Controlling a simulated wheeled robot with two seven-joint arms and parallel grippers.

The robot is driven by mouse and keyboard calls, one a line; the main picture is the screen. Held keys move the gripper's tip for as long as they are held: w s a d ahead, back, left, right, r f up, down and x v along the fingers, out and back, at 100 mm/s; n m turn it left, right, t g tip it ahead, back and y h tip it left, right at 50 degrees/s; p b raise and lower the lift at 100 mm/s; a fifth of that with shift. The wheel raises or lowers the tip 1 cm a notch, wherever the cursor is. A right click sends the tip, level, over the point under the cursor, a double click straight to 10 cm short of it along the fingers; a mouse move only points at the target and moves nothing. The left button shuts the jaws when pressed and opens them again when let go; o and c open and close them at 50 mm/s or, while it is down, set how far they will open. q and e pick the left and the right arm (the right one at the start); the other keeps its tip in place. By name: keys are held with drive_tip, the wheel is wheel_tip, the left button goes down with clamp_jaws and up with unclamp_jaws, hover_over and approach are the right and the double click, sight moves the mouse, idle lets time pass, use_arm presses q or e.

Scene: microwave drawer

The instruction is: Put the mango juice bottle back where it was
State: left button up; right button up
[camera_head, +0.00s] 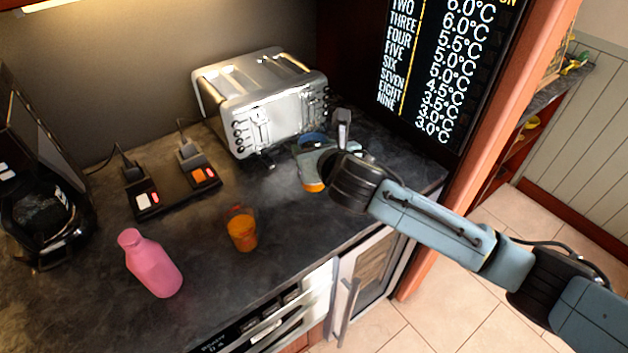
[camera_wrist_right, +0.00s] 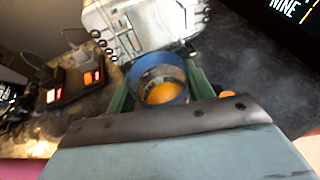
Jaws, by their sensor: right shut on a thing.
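The mango juice bottle appears to be the round thing with a blue rim and an orange middle (camera_wrist_right: 162,86) between the fingers of my right gripper (camera_wrist_right: 160,92) in the right wrist view. In the head view its blue top (camera_head: 312,137) shows beside the toaster, partly hidden by my right gripper (camera_head: 312,158). The right gripper is shut on it, at the counter's back right. I cannot tell whether its base touches the counter. My left gripper is not in view.
A silver toaster (camera_head: 262,95) stands just behind and left of the held thing. A pink bottle (camera_head: 150,264) and a glass of orange drink (camera_head: 242,230) stand on the dark counter (camera_head: 210,275). A black panel with switches (camera_head: 172,188) lies left. A temperature screen (camera_head: 450,65) rises at right.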

drive_tip(key=shift+f+b, duration=0.35)
drive_tip(key=shift+f, duration=2.85)
drive_tip(key=o, duration=1.2)
drive_tip(key=shift+f, duration=0.15)
drive_tip(key=p+v, duration=0.1)
drive_tip(key=v, duration=1.1)
